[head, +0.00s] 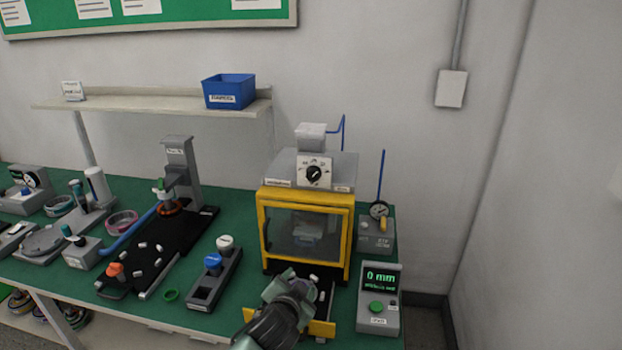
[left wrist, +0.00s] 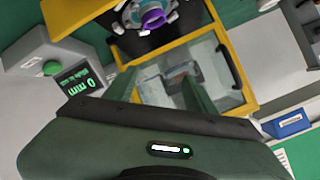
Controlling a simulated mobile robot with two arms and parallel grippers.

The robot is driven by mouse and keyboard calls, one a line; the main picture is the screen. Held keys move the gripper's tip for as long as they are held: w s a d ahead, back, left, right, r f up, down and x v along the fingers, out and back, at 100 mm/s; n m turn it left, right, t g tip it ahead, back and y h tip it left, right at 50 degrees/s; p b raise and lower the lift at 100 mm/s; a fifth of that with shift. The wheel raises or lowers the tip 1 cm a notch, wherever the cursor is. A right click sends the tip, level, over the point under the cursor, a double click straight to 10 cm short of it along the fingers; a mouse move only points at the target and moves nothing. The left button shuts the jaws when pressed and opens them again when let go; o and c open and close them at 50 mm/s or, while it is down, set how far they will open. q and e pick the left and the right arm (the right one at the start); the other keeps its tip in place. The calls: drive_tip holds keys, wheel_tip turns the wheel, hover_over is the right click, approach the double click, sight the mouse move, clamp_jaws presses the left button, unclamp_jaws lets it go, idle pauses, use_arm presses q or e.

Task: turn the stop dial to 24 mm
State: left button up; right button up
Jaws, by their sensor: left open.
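The stop dial (head: 314,173) is a black knob on a white scale plate at the top front of the yellow-framed machine (head: 262,230). Its setting is too small to read. A grey display unit (head: 392,322) to the right reads 0 mm; its screen also shows upside down in the left wrist view (left wrist: 80,85). My left gripper (head: 292,278) is low in front of the machine, below the dial and apart from it. It is open, with nothing seen between its fingers (left wrist: 160,88). My right gripper is not in view.
The machine's clear window (head: 307,232) is down. A part with a purple ring (left wrist: 153,19) sits on the black slide before it, hidden by my gripper in the head view. A gauge box (head: 377,236) stands right; a two-button block (head: 214,280) stands left.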

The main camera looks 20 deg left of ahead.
sight(312, 177)
use_arm(q)
drive_tip(key=w+a+r+m+t+y, duration=0.1)
drive_tip(key=w+a+r+t, duration=0.15)
drive_tip(key=w+r, duration=0.5)
drive_tip(key=w+a+r+m+t, duration=0.1)
drive_tip(key=w+r+t, duration=0.25)
drive_tip(key=r, duration=0.75)
drive_tip(key=shift+g, duration=0.4)
drive_tip(key=p+x, duration=0.2)
drive_tip(key=x, duration=0.4)
drive_tip(key=shift+w+r, duration=0.15)
drive_tip(key=shift+w, duration=0.75)
clamp_jaws()
